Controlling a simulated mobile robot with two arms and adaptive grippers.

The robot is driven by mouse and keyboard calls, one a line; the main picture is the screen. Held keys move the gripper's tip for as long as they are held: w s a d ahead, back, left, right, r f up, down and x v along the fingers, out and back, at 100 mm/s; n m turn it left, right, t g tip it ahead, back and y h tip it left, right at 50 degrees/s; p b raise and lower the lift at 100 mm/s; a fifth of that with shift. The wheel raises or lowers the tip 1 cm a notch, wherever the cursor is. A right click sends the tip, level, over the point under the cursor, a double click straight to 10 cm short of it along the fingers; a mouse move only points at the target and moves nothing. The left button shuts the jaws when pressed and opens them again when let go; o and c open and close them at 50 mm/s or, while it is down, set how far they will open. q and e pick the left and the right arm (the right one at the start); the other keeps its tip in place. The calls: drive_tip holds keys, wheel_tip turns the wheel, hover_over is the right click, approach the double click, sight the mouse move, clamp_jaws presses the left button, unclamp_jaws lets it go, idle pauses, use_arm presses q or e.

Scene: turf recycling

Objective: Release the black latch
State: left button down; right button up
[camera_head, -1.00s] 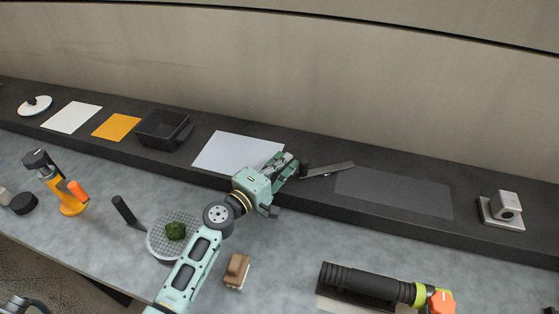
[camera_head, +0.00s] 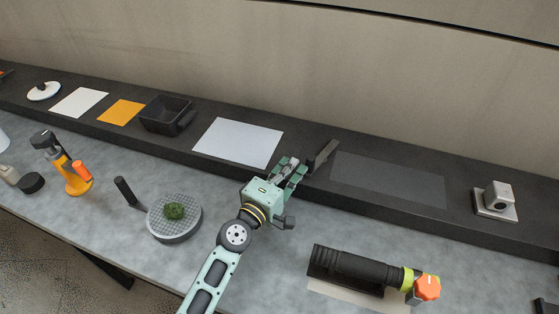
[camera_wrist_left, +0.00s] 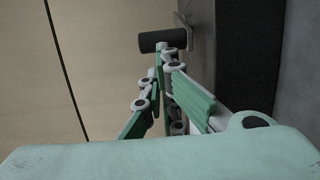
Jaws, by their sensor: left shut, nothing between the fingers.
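A black cylindrical grip (camera_wrist_left: 162,40) with a flat grey bar lies on the dark raised shelf; I take it for the black latch. In the head view its bar (camera_head: 325,155) is right beside my left gripper (camera_head: 292,166), and the grip is mostly hidden. My green left gripper is shut and empty, its fingers pointing at the shelf. In the left wrist view the fingertips (camera_wrist_left: 168,60) are close under the grip; I cannot tell whether they touch it. My right gripper is not in view.
A white sheet (camera_head: 238,142) lies left of the gripper, a dark grey sheet (camera_head: 390,178) right. A black tray (camera_head: 166,115) and a grey metal block (camera_head: 495,201) stand on the shelf. A black-and-green tool (camera_head: 360,270) and a round grid dish (camera_head: 190,228) lie on the counter below.

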use_arm(q)
drive_tip(key=shift+s+d, duration=0.9)
drive_tip(key=shift+d, duration=0.25)
idle(0.8)
